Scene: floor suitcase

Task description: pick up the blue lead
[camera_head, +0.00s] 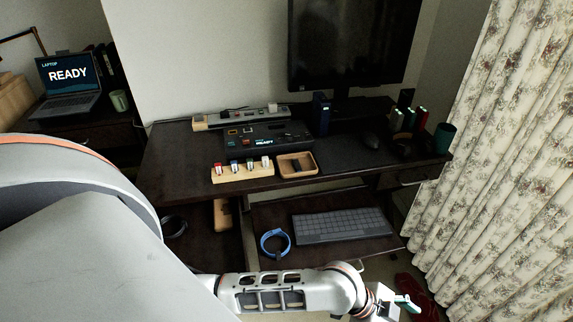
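A blue lead (275,242) lies coiled in a loop on the pull-out keyboard shelf, left of the grey keyboard (343,226). My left arm crosses the bottom of the view from the left, below the shelf. Its gripper (400,304) is at the bottom, to the right of and below the blue lead and apart from it. The gripper is small and cut by the lower edge, so its opening is unclear. My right gripper is not in view.
The dark desk holds a wooden block with several coloured plugs (242,172), a wooden tray (283,171), a black device (266,137), a power strip (246,116) and a monitor (345,45). A dark coil (173,226) lies lower left. A floral curtain (500,160) hangs at right.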

